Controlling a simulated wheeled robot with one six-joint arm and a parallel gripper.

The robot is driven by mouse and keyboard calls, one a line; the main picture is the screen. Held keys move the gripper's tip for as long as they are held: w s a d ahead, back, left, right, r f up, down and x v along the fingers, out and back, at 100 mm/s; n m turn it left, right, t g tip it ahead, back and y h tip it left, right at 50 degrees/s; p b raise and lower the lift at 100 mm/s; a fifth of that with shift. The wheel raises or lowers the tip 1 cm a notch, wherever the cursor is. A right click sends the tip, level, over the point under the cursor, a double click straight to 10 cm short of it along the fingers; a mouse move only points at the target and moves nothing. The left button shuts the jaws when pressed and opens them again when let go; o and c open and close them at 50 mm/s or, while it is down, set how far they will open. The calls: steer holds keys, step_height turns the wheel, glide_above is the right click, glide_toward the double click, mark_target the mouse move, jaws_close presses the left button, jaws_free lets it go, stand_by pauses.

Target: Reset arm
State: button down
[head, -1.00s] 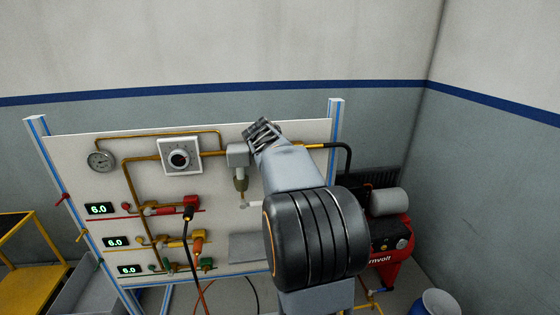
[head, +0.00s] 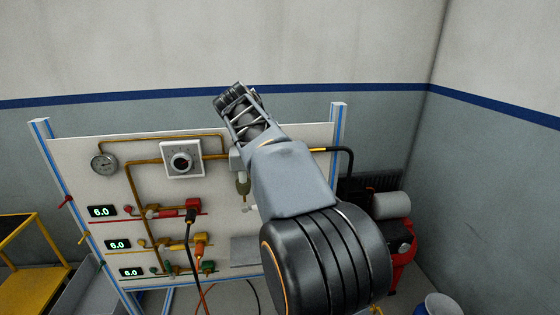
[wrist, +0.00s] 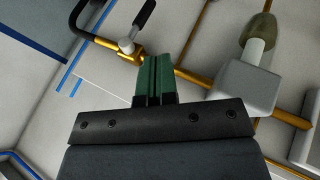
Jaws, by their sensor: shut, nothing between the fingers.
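My gripper (head: 230,97) is at the end of my raised arm, in front of the upper part of the white panel (head: 75,150) in the head view. In the wrist view my gripper (wrist: 153,60) shows two green fingers pressed together, with nothing between them. A brass pipe with a lever valve (wrist: 128,47) lies beyond the fingertips, and a grey filter block (wrist: 243,87) is to their right. My arm hides the right part of the panel in the head view.
The panel carries a round gauge (head: 103,164), a dial box (head: 182,160), coloured valves and several displays reading 6.0. A red compressor (head: 401,250) stands at the right, partly behind my arm. A yellow cart (head: 32,270) is at the left. The wall above is clear.

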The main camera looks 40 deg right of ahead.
steer(key=shift+v, duration=0.8)
